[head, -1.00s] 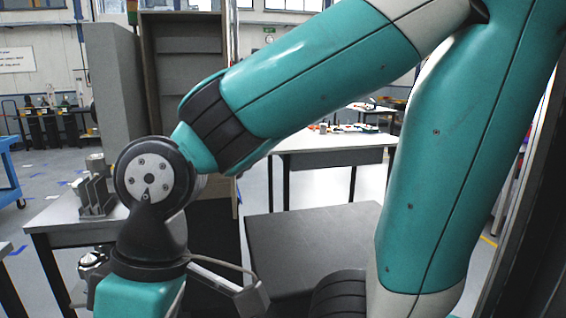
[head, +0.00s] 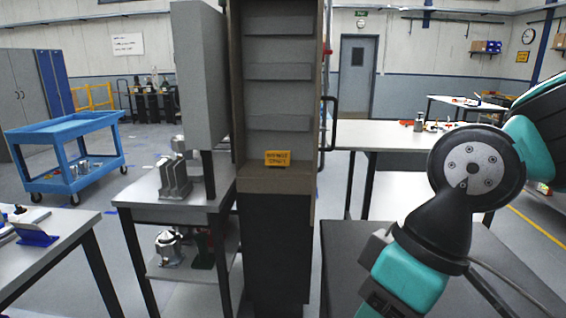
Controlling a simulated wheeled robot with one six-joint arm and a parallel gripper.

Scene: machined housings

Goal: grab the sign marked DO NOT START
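A small yellow-orange sign (head: 278,158) with dark lettering stands in the lower part of a tall open brown cabinet (head: 236,90), near the middle of the head view. Its lettering is too small to read with certainty. It looks upright and nothing covers it. My arm shows at the right, with its teal links and a dark joint. My gripper is outside the view, so its opening and what it may hold cannot be seen.
Left of the cabinet, a grey table (head: 143,192) holds a metal housing (head: 174,178). A blue cart (head: 62,128) stands further left. A dark flat surface (head: 350,262) lies right of the cabinet. Another small yellow sign (head: 522,57) hangs on the far right wall.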

